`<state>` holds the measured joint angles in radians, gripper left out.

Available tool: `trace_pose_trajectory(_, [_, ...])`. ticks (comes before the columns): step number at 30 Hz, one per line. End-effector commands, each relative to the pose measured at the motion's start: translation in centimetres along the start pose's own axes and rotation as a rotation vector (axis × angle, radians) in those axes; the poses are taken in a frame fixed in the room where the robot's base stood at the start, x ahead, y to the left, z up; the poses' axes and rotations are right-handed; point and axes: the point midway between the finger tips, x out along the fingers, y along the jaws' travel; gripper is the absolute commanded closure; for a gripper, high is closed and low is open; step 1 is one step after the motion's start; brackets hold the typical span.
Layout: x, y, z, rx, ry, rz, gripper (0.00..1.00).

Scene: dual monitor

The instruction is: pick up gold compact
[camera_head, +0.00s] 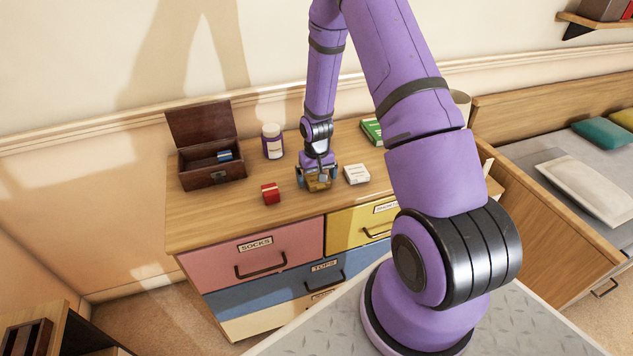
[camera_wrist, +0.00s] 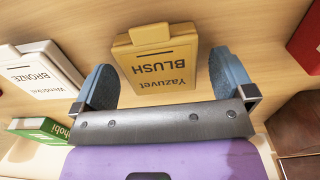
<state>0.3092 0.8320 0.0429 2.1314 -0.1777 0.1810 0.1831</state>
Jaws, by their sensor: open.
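The gold compact (camera_wrist: 157,62) lies on the wooden dresser top and is labelled "Yazuvet BLUSH" in the wrist view. In the head view the gold compact (camera_head: 318,184) shows partly below my gripper, much of it hidden. My gripper (camera_wrist: 165,85) is open, with one blue-grey finger on each side of the compact. The compact sits between and a little beyond the fingers, with a gap to each. In the head view my gripper (camera_head: 316,175) points down over the compact near the dresser's front edge.
A white "BRONZE" box (camera_head: 356,174) lies close on the right, and a small red box (camera_head: 271,193) on the left. Behind stand a purple-and-white bottle (camera_head: 272,141) and an open dark wooden box (camera_head: 212,172). A green box (camera_head: 372,131) lies at the back right.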

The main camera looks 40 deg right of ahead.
Motion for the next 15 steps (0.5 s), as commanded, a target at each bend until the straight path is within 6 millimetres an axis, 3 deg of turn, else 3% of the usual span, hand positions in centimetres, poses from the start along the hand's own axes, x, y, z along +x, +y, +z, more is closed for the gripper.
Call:
trace_pose_trajectory(6, [0.04,-0.01,-0.01,0.0,0.0,0.0,0.0])
trace_pose_trajectory(13, [0.02,-0.01,0.0,0.0,0.0,0.0,0.53])
trace_pose_trajectory(15, [0.02,-0.01,-0.01,0.0,0.0,0.0,0.54])
